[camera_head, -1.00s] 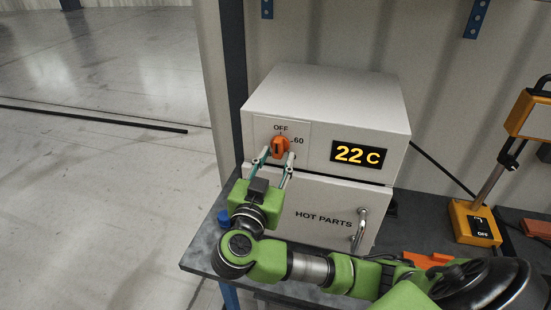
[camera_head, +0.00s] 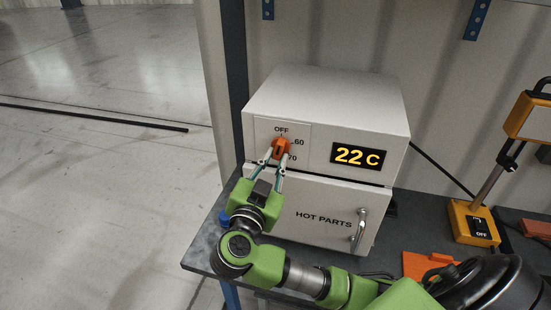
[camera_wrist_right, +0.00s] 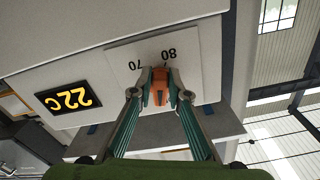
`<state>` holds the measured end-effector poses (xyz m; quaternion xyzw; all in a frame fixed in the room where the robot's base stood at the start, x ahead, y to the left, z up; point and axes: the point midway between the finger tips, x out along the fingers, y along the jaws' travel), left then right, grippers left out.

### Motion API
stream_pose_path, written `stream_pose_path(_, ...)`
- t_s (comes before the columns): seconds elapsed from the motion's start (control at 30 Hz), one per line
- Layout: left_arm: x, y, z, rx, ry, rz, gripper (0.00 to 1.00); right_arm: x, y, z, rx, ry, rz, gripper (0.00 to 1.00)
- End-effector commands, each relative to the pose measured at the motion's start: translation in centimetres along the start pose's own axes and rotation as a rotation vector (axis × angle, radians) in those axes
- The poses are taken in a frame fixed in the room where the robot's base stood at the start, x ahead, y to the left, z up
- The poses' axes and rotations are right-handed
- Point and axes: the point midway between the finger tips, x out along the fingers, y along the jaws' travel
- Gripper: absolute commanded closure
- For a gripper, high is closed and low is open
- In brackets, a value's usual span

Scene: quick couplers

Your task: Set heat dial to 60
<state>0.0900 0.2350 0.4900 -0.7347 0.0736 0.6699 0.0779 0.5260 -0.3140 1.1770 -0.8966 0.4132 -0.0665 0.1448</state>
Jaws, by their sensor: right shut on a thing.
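The heat dial is an orange knob (camera_head: 281,147) on a pale panel of the white oven (camera_head: 325,95). Marks OFF, 60 and part of 70 show around it in the head view. In the right wrist view the knob (camera_wrist_right: 160,88) sits between the fingertips, with 70 and 80 beside it. My right gripper (camera_head: 272,160) is shut on the knob, one finger on each side. The knob's pointer is too small and covered to read. The display (camera_head: 358,155) reads 22 C. My left gripper is not in view.
The oven's lower door, marked HOT PARTS, has a metal handle (camera_head: 359,231). The oven stands on a dark bench (camera_head: 205,250). An orange device (camera_head: 473,222) with an OFF switch and an orange plate (camera_head: 430,265) lie to the right.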

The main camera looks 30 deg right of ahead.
Motion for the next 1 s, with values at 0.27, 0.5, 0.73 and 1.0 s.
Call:
stream_pose_path(0.27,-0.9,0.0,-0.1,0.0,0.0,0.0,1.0,-0.1,-0.4,0.0,0.26,-0.005,0.005,1.0)
stream_pose_path(0.5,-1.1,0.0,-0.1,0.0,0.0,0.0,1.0,-0.1,-0.8,0.0,0.49,-0.004,0.005,1.0)
stream_pose_path(0.73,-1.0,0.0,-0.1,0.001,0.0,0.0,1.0,0.0,-1.1,-0.2,0.694,-0.002,0.005,1.0)
stream_pose_path(1.0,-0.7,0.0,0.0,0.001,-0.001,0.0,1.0,0.0,-1.3,-0.3,0.874,-0.001,0.005,1.0)
